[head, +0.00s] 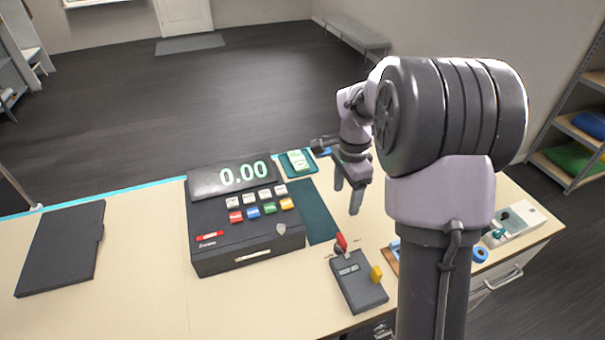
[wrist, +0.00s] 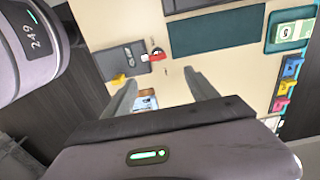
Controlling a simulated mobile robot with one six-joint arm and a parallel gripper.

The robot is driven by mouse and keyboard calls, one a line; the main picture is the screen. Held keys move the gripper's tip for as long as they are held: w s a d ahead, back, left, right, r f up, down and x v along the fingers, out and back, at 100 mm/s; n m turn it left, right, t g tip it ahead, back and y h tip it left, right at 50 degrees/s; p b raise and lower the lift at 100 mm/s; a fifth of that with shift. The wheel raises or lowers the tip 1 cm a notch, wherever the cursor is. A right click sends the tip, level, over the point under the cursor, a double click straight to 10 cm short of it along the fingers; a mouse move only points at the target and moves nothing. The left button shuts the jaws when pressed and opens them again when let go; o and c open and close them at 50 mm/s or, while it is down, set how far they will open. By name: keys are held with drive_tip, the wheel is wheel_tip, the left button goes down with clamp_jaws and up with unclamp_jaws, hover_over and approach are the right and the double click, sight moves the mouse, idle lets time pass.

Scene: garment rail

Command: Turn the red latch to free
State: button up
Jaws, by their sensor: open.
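Tiny labels beside the latch are too small to read.
A cash register (head: 250,240) with a display stands left of the latch. A dark green mat (head: 312,212) and a tray with a banknote (head: 299,162) lie behind. A black folder (head: 62,248) lies at far left. A blue tape roll (head: 480,254) is at right, beyond my arm.

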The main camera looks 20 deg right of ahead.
drive_tip(key=b, duration=0.2)
hover_over(342, 239)
wheel_tip(342, 239, down, 7)
wheel_tip(342, 239, down, 10)
drive_tip(key=shift+f+b, duration=0.25)
drive_tip(key=shift+b, duration=0.6)
drive_tip(key=shift+c, duration=0.5)
drive_tip(key=c, duration=1.3)
drive_tip(key=shift+o, duration=0.2)
